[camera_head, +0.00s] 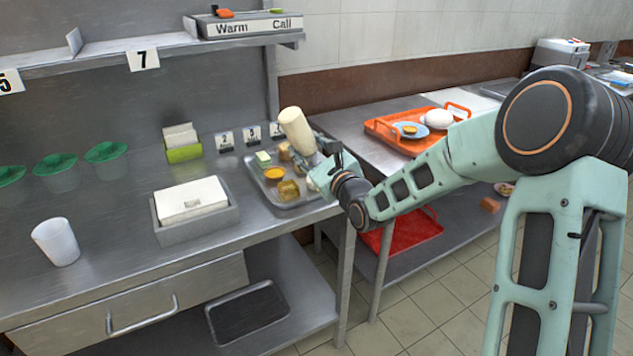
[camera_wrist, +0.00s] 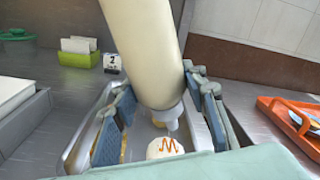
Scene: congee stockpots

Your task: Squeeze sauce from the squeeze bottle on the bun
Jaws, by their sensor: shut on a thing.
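My gripper (camera_head: 322,150) is shut on a cream-coloured squeeze bottle (camera_head: 296,129) above the metal tray (camera_head: 257,183). In the wrist view the bottle (camera_wrist: 148,50) stands tilted between the two fingers of my gripper (camera_wrist: 160,95), with its pale nozzle pointing down. The bun (camera_wrist: 165,149) is small, round and white, just below the nozzle. It carries orange zigzag lines of sauce on top. I cannot tell whether the nozzle touches it. In the head view the bun is mostly hidden by my gripper.
A grey box (camera_head: 196,222) sits left. An orange tray (camera_head: 383,128) lies on the right counter.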

